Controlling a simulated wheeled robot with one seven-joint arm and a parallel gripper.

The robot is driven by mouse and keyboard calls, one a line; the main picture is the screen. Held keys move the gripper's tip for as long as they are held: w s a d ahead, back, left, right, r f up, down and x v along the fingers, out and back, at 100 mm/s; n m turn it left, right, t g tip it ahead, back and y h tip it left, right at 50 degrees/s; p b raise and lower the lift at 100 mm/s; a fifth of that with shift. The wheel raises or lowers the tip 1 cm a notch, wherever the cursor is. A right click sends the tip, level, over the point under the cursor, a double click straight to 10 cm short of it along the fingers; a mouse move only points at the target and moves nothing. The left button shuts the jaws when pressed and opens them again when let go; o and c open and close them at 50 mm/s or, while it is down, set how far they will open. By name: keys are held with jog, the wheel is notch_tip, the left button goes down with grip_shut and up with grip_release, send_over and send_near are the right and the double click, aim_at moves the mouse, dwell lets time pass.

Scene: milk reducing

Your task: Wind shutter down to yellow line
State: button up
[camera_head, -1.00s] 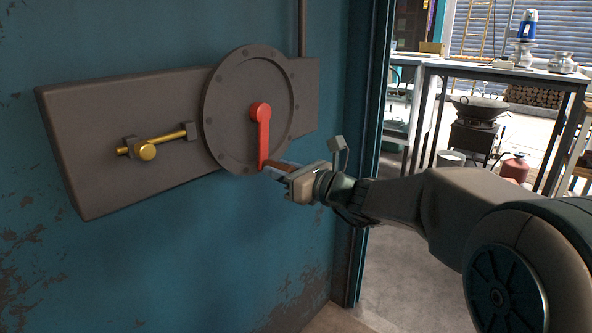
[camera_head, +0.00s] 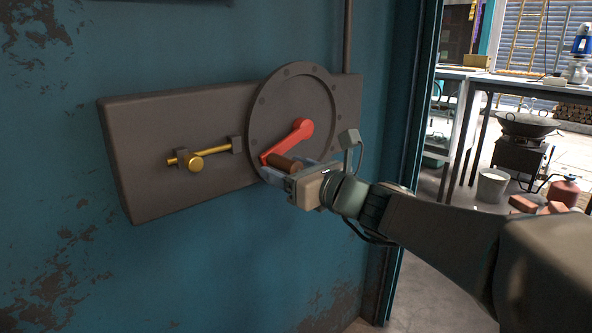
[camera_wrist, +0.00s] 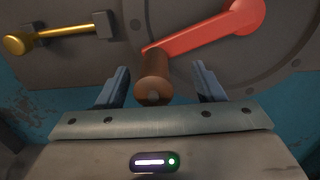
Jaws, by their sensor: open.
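A red crank arm (camera_head: 288,139) sits on a round grey wheel plate (camera_head: 262,108) fixed to a blue wall. It slants from its hub down to the left, and a brown handle (camera_head: 284,164) sticks out from its lower end. My gripper (camera_head: 277,172) is open with its fingers around the handle. In the wrist view the brown handle (camera_wrist: 154,88) stands between the two blue-grey fingers, with a gap on each side. The shutter and the yellow line are not in view.
A brass sliding bolt (camera_head: 205,155) is mounted on the grey wall box (camera_head: 130,130) left of the wheel. A doorway edge (camera_head: 411,150) stands just right of my wrist. Beyond it are tables, a stove with a wok (camera_head: 527,125) and a bucket (camera_head: 492,186).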

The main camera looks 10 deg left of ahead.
jog(key=p+v, duration=0.1)
jog(key=v, duration=1.1)
jog(key=shift+p, duration=0.3)
jog(key=s+d+f+n+g+h+p, duration=0.3)
jog(key=s+n+g+h+p, duration=0.4)
jog(key=n+p, duration=0.55)
jog(key=s+d+n+h+p, duration=0.3)
jog(key=d+n+p, duration=0.1)
jog(key=d+n, duration=0.2)
jog(key=s+d+r+n+g+h+p, duration=0.1)
jog(key=s+d+n+h+p, duration=0.2)
jog(key=d+n, duration=0.4)
jog(key=shift+r+h+p, duration=0.3)
jog(key=shift+h+p, duration=0.3)
jog(key=shift+p, duration=0.5)
